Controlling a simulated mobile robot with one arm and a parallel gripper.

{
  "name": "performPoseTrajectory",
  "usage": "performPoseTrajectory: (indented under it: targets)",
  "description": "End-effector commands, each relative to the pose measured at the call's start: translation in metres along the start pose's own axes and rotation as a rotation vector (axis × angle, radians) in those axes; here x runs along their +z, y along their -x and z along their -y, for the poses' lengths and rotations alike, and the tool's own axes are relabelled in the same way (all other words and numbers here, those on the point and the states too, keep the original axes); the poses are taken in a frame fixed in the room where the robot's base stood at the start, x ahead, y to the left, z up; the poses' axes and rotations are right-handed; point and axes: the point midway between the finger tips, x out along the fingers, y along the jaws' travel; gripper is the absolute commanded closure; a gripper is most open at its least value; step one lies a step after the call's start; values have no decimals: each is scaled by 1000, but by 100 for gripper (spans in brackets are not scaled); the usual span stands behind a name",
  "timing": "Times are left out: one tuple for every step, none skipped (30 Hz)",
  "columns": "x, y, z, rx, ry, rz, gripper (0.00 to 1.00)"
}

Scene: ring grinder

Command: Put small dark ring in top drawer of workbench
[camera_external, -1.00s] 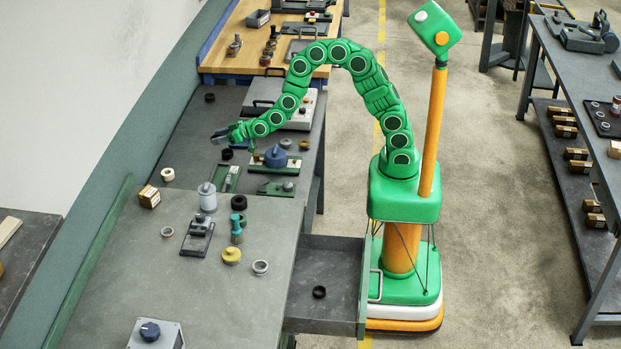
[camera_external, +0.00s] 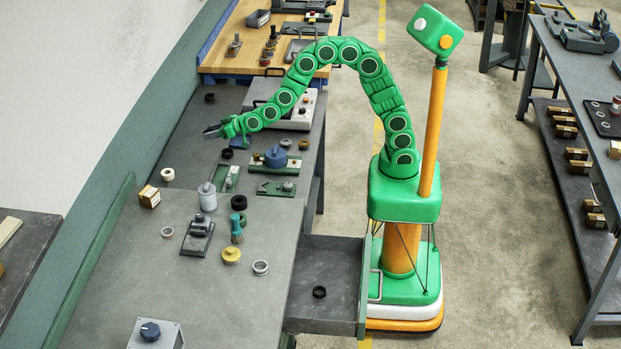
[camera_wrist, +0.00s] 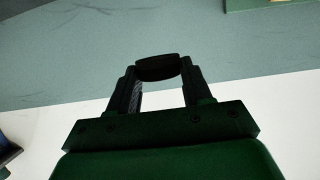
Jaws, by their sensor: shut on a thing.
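My gripper (camera_external: 212,132) is at the end of my arched green arm, above the far part of the grey workbench (camera_external: 130,270). In the wrist view my gripper (camera_wrist: 157,82) is shut on a small dark ring (camera_wrist: 157,67), held at the fingertips. The ring is too small to make out in the external view. The grey drawer (camera_external: 335,262) at the workbench's right side is pulled open. Another dark ring (camera_external: 319,292) lies on its bottom.
More dark rings stand on the benches, one (camera_external: 227,154) just below my gripper and one (camera_external: 238,202) further forward. A grey cylinder fixture (camera_external: 207,200), a yellow ring part (camera_external: 231,255) and a small carton (camera_external: 149,197) stand nearby.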

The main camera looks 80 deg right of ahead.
Motion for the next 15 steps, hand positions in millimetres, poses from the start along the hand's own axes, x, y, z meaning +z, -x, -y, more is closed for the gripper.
performPoseTrajectory:
  targets:
    - [-3, 1, 14, -3, 3, -3, 83]
    - [-5, 1, 20, 0, 1, -3, 83]
    - [-6, 2, 29, 2, -1, -4, 83]
    - [-8, 3, 35, 5, -2, -4, 83]
    - [-8, 4, 42, 7, -2, -4, 83]
    - [-10, 5, 50, 10, -4, -4, 83]
    - [-10, 6, 57, 12, -5, -4, 83]
    - [-11, 7, 64, 15, -6, -3, 83]
    - [-12, 9, 72, 17, -7, -3, 83]
    - [-12, 10, 78, 20, -9, -2, 83]
    - [-12, 12, 85, 22, -9, -2, 83]
    - [-13, 14, 93, 26, -9, -2, 83]
    - [-13, 16, 100, 27, -10, -2, 83]
    - [-13, 17, 106, 30, -11, -1, 83]
    - [-13, 20, 115, 33, -12, 0, 83]
